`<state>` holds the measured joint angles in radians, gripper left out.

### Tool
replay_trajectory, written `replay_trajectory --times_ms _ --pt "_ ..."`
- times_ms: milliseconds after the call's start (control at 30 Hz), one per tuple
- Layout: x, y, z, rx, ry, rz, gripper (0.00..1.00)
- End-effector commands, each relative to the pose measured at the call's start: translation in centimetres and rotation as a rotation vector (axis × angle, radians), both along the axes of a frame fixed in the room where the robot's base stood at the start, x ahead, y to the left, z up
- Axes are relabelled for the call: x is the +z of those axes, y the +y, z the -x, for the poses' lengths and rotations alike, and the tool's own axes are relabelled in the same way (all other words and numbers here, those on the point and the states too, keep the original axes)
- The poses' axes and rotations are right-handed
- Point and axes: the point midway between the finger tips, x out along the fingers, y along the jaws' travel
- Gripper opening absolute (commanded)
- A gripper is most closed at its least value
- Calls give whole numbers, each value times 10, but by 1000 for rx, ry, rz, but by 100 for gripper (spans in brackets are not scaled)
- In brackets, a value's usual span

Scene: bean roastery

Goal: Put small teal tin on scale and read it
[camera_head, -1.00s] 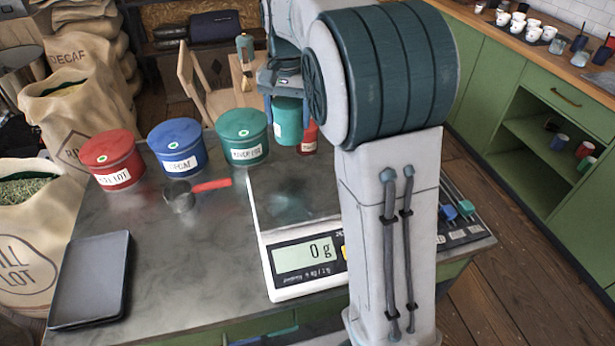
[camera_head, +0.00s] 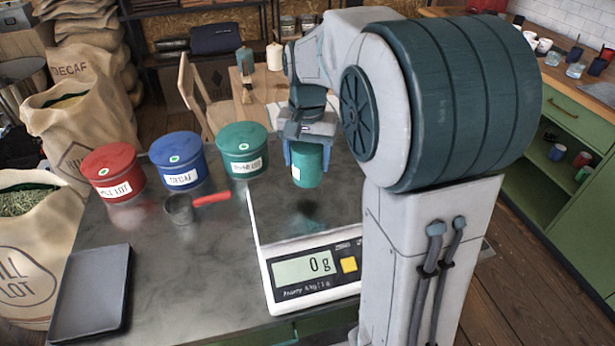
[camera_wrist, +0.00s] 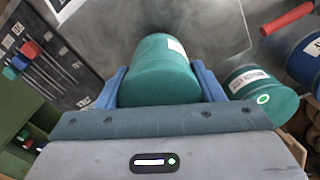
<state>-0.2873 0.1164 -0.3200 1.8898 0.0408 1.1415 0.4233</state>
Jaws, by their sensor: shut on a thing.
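The small teal tin (camera_head: 307,166) is held in my gripper (camera_head: 306,150), with a blue finger on either side of it. It hangs upright above the far part of the scale's plate, apart from it, with a dark shadow below. In the wrist view the tin (camera_wrist: 160,72) fills the space between the fingers of my gripper (camera_wrist: 162,88). The scale (camera_head: 270,285) stands on the dark table, and its display (camera_head: 305,267) reads 0 g. A yellow button (camera_head: 349,265) sits right of the display. My arm hides the scale's right side.
A larger teal tin (camera_head: 241,152), a blue tin (camera_head: 178,162) and a red tin (camera_head: 112,174) stand left of the scale. A scoop with a red handle (camera_head: 212,199) lies before them. A dark tray (camera_head: 92,292) lies at the front left. The table between tray and scale is clear.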

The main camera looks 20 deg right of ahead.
Motion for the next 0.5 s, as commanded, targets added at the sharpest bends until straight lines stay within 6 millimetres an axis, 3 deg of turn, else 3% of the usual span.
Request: replay_trajectory --times_ms 233,500 --pt "-12 3 14 0 0 1 34" --pt "-46 3 14 -1 0 0 34"
